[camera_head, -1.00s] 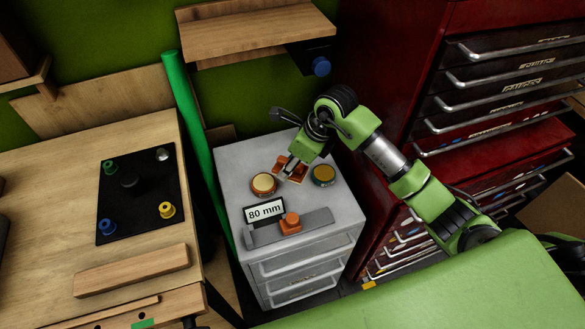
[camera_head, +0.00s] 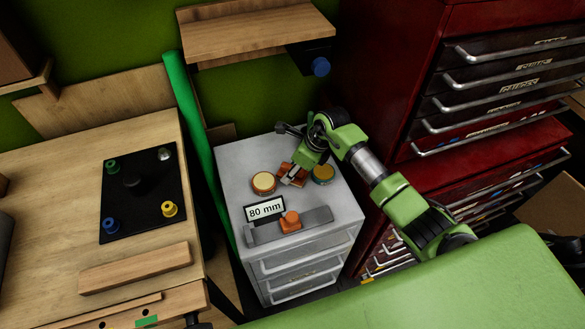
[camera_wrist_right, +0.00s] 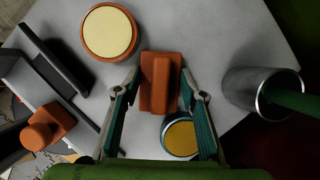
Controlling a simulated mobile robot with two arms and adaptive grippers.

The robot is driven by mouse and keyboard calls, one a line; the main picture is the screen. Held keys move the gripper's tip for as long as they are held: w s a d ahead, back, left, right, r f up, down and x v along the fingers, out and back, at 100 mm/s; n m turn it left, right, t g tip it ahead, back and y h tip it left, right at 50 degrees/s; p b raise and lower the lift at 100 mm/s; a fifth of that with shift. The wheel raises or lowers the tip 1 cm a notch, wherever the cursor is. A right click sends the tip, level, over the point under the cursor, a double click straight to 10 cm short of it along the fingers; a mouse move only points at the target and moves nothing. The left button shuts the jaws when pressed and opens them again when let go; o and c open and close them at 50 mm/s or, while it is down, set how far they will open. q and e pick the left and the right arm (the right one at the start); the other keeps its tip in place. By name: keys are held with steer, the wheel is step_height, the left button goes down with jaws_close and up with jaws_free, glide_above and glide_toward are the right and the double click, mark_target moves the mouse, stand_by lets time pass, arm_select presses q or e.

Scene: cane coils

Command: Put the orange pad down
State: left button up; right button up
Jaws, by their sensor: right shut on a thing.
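The orange pad (camera_head: 285,167) is at my right gripper (camera_head: 293,179), over the top of the white drawer cabinet (camera_head: 235,160). In the right wrist view the pad (camera_wrist_right: 160,82) sits between the two fingers of my right gripper (camera_wrist_right: 161,88), which is shut on it. The pad is close to the cabinet top; I cannot tell whether it touches. An orange round tin with a pale yellow top (camera_head: 263,182) stands to its left. A teal-rimmed tin with a yellow top (camera_head: 323,172) is to its right. My left gripper is out of view.
An "80 mm" display (camera_head: 265,209) and a grey bar with an orange knob (camera_head: 291,220) lie at the cabinet's front. A metal cylinder (camera_wrist_right: 262,92) shows in the wrist view. Red tool chests (camera_head: 400,100) stand right; a wooden table (camera_head: 60,160) stands left.

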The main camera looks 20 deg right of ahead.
steer(key=shift+f, duration=0.1)
steer(key=o, duration=1.2)
steer(key=shift+o, duration=0.2)
steer(key=v, duration=1.2)
steer(key=shift+b, duration=0.3)
steer(key=shift+a, duration=0.1)
